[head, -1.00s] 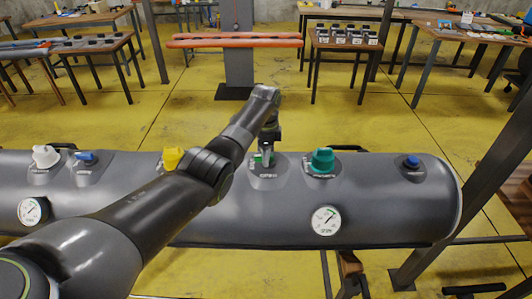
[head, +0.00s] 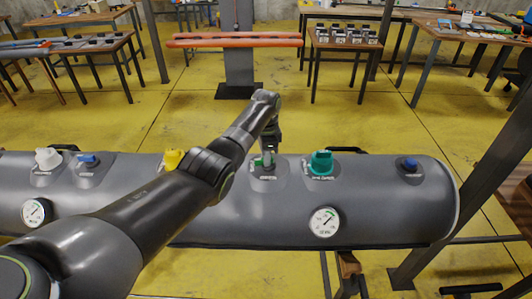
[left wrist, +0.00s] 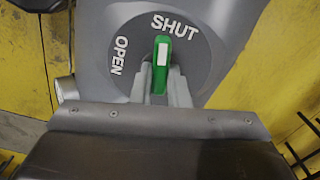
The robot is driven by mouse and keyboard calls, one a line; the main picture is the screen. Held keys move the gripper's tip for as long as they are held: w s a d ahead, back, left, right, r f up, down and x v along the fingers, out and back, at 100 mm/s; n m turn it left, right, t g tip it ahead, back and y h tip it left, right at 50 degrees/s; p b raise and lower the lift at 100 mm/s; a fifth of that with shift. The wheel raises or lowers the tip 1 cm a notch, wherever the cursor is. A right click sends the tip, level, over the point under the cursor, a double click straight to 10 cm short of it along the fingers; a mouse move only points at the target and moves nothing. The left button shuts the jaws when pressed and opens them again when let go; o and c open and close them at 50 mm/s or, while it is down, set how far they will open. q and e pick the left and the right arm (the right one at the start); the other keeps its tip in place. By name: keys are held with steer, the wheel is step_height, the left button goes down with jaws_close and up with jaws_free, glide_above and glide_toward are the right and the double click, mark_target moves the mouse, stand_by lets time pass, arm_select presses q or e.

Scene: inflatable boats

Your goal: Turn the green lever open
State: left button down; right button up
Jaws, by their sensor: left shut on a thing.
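The green lever (left wrist: 163,52) has a white stripe. In the left wrist view it stands upright on a grey round plate (left wrist: 205,50), its tip just under the left part of the word SHUT. The word OPEN is to its left. My left gripper (left wrist: 160,84) is shut on the green lever, with grey fingers on both sides of it. In the head view my left gripper (head: 267,156) reaches down onto the top of the grey tube, and only a little of the green lever (head: 269,161) shows. My right gripper is not in view.
A grey inflatable tube (head: 270,215) lies across the view. A round green knob (head: 321,162) is just right of the lever, and a blue cap (head: 410,163) is further right. A yellow knob (head: 173,159) and a pressure gauge (head: 325,222) are also on it. Tables stand behind.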

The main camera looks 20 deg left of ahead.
arm_select(q)
steer(key=n+p, duration=0.1)
steer(key=n, duration=0.2)
steer(key=shift+s+r+n+p, duration=0.1)
steer(key=shift+r+n+p, duration=0.1)
steer(key=shift+n+p, duration=0.15)
steer(key=n, duration=0.1)
steer(key=n+p, duration=0.1)
steer(key=n, duration=0.1)
steer(key=shift+d+n, duration=0.2)
steer(key=shift+n, duration=0.05)
steer(key=n+p, duration=0.1)
steer(key=n, duration=0.2)
steer(key=shift+d+n, duration=0.1)
steer(key=shift+n, duration=0.3)
steer(key=shift+d+n, duration=0.15)
steer(key=shift+n, duration=1.95)
steer(key=c, duration=1.4)
jaws_free()
steer(key=shift+f, duration=0.1)
